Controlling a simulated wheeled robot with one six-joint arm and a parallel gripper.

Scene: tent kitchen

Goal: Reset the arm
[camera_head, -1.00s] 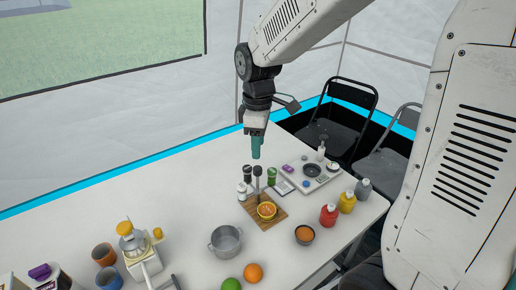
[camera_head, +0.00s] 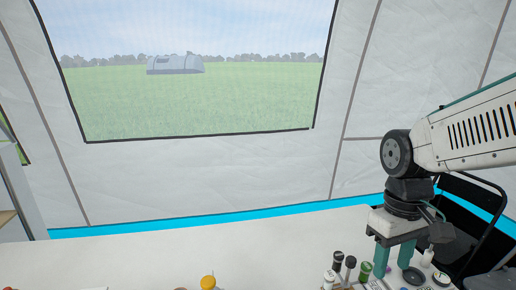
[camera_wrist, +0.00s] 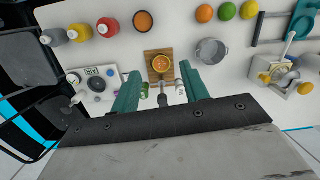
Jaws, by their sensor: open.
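My arm (camera_head: 465,133) reaches in from the right in the head view. My gripper (camera_head: 389,259) points down above the right part of the white table (camera_head: 190,245). In the wrist view my gripper (camera_wrist: 162,92) shows two green fingers spread apart with nothing held between them. Beyond the fingertips a wooden board (camera_wrist: 153,56) with an orange item (camera_wrist: 162,64) on it lies on the table. A pot (camera_wrist: 210,51) stands beside the board.
Dark-topped shakers (camera_head: 337,260) stand near my gripper. In the wrist view are bottles (camera_wrist: 79,33), a scale (camera_wrist: 97,84), a bowl (camera_wrist: 143,21), fruit (camera_wrist: 204,13) and a juicer (camera_wrist: 285,75). Black chairs (camera_wrist: 35,60) stand past the table's edge. The table's back is clear.

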